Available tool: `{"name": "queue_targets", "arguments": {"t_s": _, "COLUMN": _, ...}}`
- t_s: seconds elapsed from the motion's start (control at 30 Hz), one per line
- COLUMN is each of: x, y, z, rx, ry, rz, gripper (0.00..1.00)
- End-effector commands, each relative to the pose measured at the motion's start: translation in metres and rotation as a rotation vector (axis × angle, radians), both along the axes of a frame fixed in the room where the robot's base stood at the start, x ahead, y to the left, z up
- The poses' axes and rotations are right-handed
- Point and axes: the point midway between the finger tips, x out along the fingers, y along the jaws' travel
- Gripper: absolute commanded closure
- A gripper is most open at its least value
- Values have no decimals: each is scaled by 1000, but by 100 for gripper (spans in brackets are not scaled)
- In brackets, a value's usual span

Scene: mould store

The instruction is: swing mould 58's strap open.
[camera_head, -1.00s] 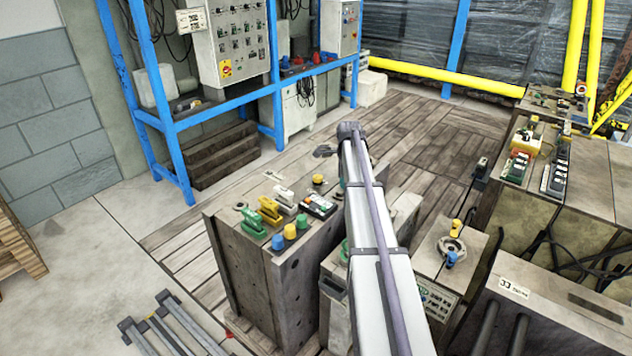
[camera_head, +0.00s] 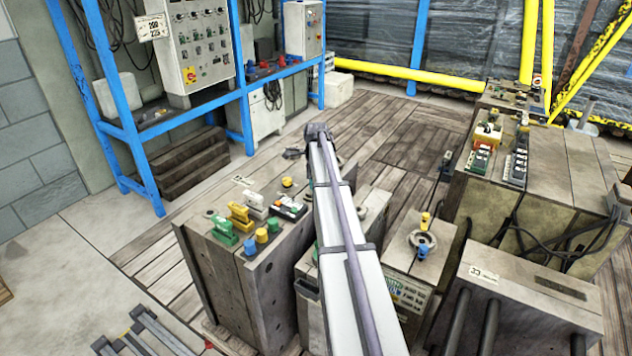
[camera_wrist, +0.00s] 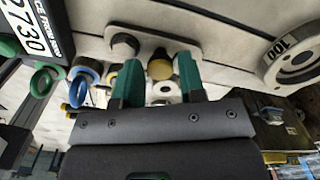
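In the wrist view my gripper (camera_wrist: 159,80) has two green fingers standing apart. A pale flat metal bar (camera_wrist: 155,40), which looks like a strap, lies just beyond the fingertips, with a dark round bolt head (camera_wrist: 124,46) near its left end. A yellow-brass knob (camera_wrist: 160,68) shows between the fingers, and I cannot tell whether either finger touches anything. No number 58 is readable in either view. In the head view my gripper is not clearly seen beyond my arm.
In the wrist view, a plate reading 2730 (camera_wrist: 32,35), a blue ring (camera_wrist: 84,75) and a round fitting marked 100 (camera_wrist: 290,58) surround the gripper. In the head view, a mould marked 33 (camera_head: 545,310) stands at the right. Wooden floor (camera_head: 370,115) is clear behind.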

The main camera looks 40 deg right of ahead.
Motion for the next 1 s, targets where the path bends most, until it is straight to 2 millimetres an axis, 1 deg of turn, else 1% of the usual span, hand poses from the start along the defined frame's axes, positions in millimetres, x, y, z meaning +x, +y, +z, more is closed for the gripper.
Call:
{"name": "queue_targets", "arguments": {"t_s": 0.07, "x": 0, "y": 0, "z": 2, "rx": 0, "ry": 0, "rz": 0, "gripper": 63}}
{"name": "queue_targets", "arguments": {"t_s": 0.17, "x": 0, "y": 0, "z": 11, "rx": 0, "ry": 0, "rz": 0, "gripper": 63}}
{"name": "queue_targets", "arguments": {"t_s": 0.27, "x": 0, "y": 0, "z": 30, "rx": 0, "ry": 0, "rz": 0, "gripper": 63}}
{"name": "queue_targets", "arguments": {"t_s": 0.5, "x": 0, "y": 0, "z": 91, "rx": 0, "ry": 0, "rz": 0, "gripper": 63}}
{"name": "queue_targets", "arguments": {"t_s": 0.6, "x": 0, "y": 0, "z": 107, "rx": 0, "ry": 0, "rz": 0, "gripper": 63}}
{"name": "queue_targets", "arguments": {"t_s": 0.7, "x": 0, "y": 0, "z": 111, "rx": 0, "ry": 0, "rz": 0, "gripper": 63}}
{"name": "queue_targets", "arguments": {"t_s": 1.0, "x": 0, "y": 0, "z": 108, "rx": 0, "ry": 0, "rz": 0, "gripper": 63}}
